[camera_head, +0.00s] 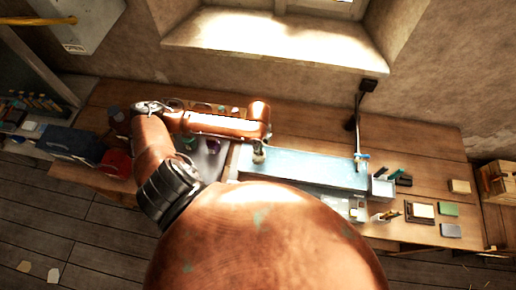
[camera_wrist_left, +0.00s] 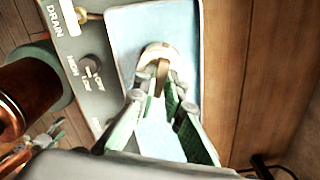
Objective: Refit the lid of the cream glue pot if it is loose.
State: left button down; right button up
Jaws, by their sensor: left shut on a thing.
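My left gripper (camera_wrist_left: 162,92) is shut on a small round cream thing (camera_wrist_left: 150,56) with a tan-brown piece standing up between the fingertips. It looks like the lid of the cream glue pot, but I cannot tell whether a pot is under it. It is over the pale blue surface of a long trough. In the head view the cream thing (camera_head: 259,157) is small, at the trough's left end, just below the end of my left arm. How the lid sits is hidden from both views. My right gripper is not in view.
The blue trough (camera_head: 310,168) lies along the bench. A grey panel (camera_wrist_left: 85,65) marked DRAIN, with a knob, borders it. A thin post (camera_head: 359,130) stands at its right end. A red box (camera_head: 116,163) and blue box (camera_head: 70,143) are left; small blocks (camera_head: 448,208) are right.

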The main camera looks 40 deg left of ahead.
pick_arm(q)
jog(key=c, duration=1.9)
grip_release()
jog(key=shift+c, duration=0.2)
jog(key=shift+o, duration=0.5)
jog(key=o, duration=0.4)
jog(key=shift+r+p, duration=1.05)
jog(key=shift+r, duration=2.45)
jog(key=shift+c, duration=0.4)
